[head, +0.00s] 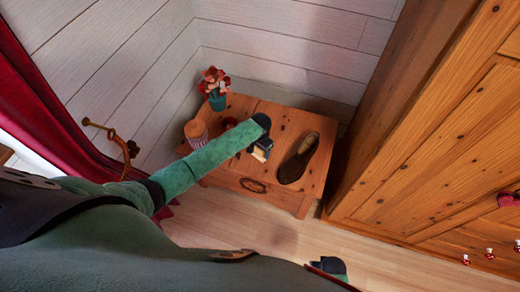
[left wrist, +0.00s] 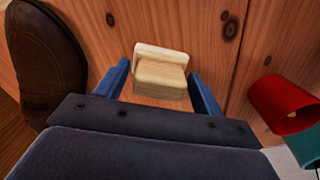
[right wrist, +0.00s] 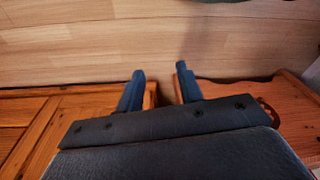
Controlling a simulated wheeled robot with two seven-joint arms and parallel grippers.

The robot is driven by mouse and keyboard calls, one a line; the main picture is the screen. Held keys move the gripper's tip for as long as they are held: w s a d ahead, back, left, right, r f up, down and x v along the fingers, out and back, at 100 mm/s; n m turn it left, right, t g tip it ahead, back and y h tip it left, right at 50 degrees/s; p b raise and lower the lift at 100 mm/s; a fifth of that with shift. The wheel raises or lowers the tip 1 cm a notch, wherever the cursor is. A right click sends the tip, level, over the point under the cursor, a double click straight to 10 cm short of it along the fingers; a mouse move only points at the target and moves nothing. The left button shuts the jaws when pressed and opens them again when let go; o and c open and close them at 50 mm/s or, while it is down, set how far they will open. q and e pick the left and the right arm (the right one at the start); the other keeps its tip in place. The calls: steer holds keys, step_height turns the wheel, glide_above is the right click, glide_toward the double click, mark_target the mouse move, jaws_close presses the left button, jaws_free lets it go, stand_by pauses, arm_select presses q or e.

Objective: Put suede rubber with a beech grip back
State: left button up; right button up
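The pale beech-coloured block (left wrist: 160,72), which looks like the suede rubber's grip, is on the knotty wooden top. It also shows in the head view (head: 262,151) just beyond my left gripper. My left gripper (left wrist: 160,80) is open, with one blue finger on each side of the block and narrow gaps between. The gripper body hides the near part of the block's surroundings, and I cannot make out a separate rubber part. My right gripper (right wrist: 160,75) is open and empty, above the floor beside wooden furniture.
A brown shoe (head: 298,160) lies right of the block on the wooden chest (head: 285,192). A tall wooden cabinet (head: 440,140) is at the right.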

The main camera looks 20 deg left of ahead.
arm_select(q)
steer(key=shift+r, duration=0.1)
steer(key=shift+r, duration=0.25)
step_height(320, 180, up, 11)
steer(key=b, duration=0.2)
steer(key=s+d+f+n+h, duration=0.1)
steer(key=s+d+f, duration=0.2)
steer(key=s+f, duration=0.45)
steer(key=s+d+f, duration=0.2)
steer(key=s+f, duration=0.2)
steer(key=s, duration=0.6)
steer(key=s+a+f+n, duration=0.1)
steer(key=s+f, duration=0.2)
steer(key=s, duration=0.7)
steer(key=s+a+f+n+t, duration=0.1)
steer(key=s+f, duration=0.2)
steer(key=s, duration=0.7)
arm_select(e)
step_height(320, 180, up, 7)
steer(key=w+a, duration=0.1)
steer(key=shift+w+f, duration=0.15)
steer(key=shift+w, duration=0.2)
